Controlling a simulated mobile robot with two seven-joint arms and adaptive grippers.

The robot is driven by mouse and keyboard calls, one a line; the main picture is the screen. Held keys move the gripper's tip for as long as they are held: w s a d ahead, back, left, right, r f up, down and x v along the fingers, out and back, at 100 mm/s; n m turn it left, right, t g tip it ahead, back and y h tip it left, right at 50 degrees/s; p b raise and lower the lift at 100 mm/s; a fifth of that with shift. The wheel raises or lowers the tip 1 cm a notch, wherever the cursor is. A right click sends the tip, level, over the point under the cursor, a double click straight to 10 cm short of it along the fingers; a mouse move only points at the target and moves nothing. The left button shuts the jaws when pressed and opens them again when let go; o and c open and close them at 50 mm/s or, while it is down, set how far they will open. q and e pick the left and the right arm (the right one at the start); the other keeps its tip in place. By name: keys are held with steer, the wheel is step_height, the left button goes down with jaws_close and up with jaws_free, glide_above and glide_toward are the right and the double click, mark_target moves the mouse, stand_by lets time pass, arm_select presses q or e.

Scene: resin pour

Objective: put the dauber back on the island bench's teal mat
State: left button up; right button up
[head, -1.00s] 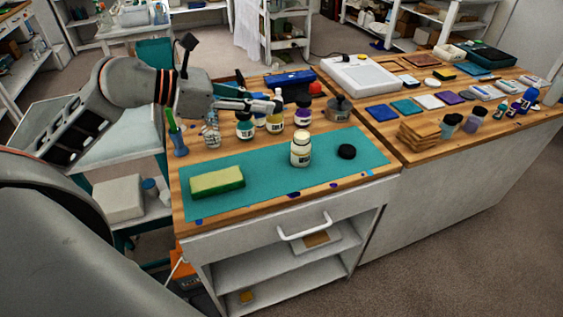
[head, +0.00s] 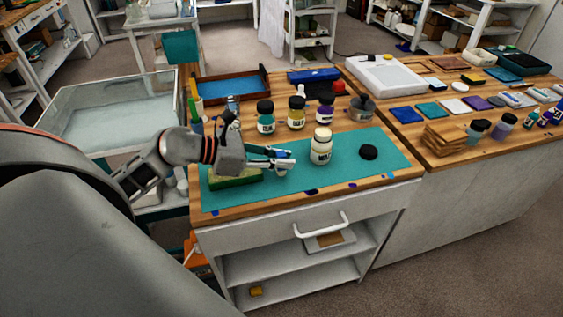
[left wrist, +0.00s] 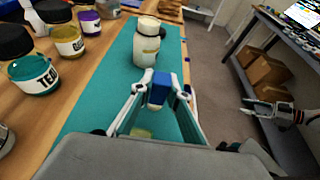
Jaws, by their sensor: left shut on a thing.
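My left gripper (head: 285,160) is above the teal mat (head: 345,175) on the island bench, between the sponge and a white jar. It is shut on a small blue thing, likely the dauber (left wrist: 158,92), which shows between the fingertips in the left wrist view. The fingers hide part of it, and I cannot tell whether it touches the mat. The white jar (head: 321,148) stands upright on the mat, right of the gripper. The green and yellow sponge (head: 236,180) lies at the mat's left, partly behind my wrist. My right gripper (left wrist: 268,110) shows small at the right of the left wrist view; its opening is unclear.
A black lid (head: 368,152) lies on the mat's right part. Teal (head: 265,118), yellow (head: 297,113) and purple (head: 326,108) jars stand behind the mat, with a grey pot (head: 362,107) beside them. The mat's front middle is clear.

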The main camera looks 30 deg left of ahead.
arm_select(q)
steer(key=shift+f, duration=0.65)
steer(key=shift+f, duration=0.15)
steer(key=o, duration=0.9)
